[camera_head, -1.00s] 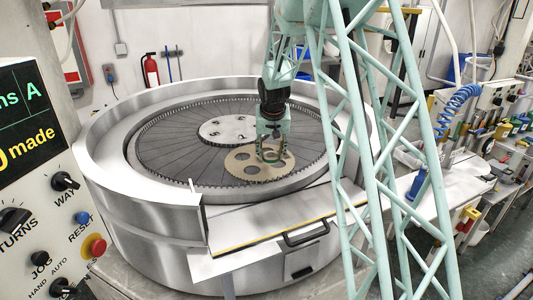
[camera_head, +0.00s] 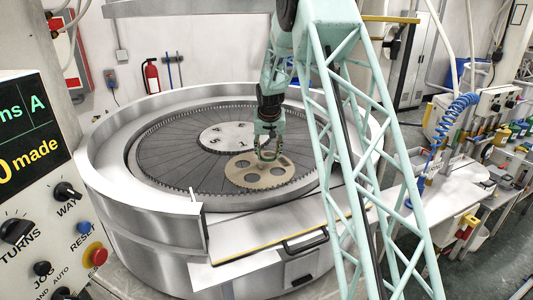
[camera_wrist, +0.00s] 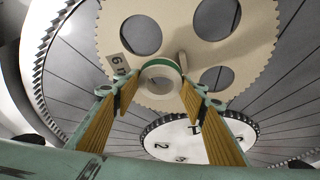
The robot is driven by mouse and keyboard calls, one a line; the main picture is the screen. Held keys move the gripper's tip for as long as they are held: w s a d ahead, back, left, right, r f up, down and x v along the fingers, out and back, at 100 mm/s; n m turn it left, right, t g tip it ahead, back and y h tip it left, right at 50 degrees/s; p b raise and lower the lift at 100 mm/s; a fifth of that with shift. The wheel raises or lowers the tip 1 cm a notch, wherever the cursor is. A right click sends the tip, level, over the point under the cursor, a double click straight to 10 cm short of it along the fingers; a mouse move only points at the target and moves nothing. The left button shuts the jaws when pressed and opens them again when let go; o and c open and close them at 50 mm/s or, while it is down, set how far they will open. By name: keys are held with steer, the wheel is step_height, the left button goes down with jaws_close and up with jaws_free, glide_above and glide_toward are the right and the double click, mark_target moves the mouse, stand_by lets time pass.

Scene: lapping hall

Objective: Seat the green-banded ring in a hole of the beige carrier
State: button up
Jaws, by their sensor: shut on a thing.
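The green-banded ring (camera_wrist: 147,78) is pale, with a green band showing along its upper edge in the wrist view. It sits between the two fingertips of my gripper (camera_wrist: 160,88), which is shut on it. The beige carrier (camera_wrist: 180,42) is a toothed disc with several round holes. In the wrist view the ring overlaps the carrier's lower part, and whatever lies behind it is hidden. In the head view my gripper (camera_head: 268,153) is over the rear part of the carrier (camera_head: 265,175). I cannot tell the exact height of the ring above it.
The carrier lies on a dark, grooved round plate (camera_head: 180,160) inside a toothed ring and a high metal rim (camera_head: 105,140). A pale numbered centre disc (camera_head: 226,136) is behind and left of the carrier. A control panel (camera_head: 45,190) stands at the left, a cluttered bench (camera_head: 440,190) at the right.

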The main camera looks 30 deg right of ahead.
mark_target(267, 152)
steer(key=shift+w+d+f+p, duration=0.1)
steer(key=shift+w+d+p, duration=0.25)
steer(key=shift+w, duration=0.8)
steer(key=shift+w+d+f+p, duration=0.1)
steer(key=shift+w+d, duration=0.35)
steer(key=shift+w, duration=0.65)
steer(key=shift+w+d+f+p, duration=0.1)
steer(key=shift+w+d+p, duration=0.25)
steer(key=shift+w, duration=0.8)
steer(key=shift+f, duration=0.1)
steer(key=shift+f+p, duration=0.3)
steer(key=shift+f, duration=1.35)
steer(key=shift+f, duration=0.2)
steer(key=o, duration=0.9)
steer(key=shift+o, duration=0.2)
steer(key=shift+r, duration=0.15)
steer(key=shift+r, duration=0.15)
steer(key=shift+b+v, duration=0.8)
steer(key=shift+v, duration=5.05)
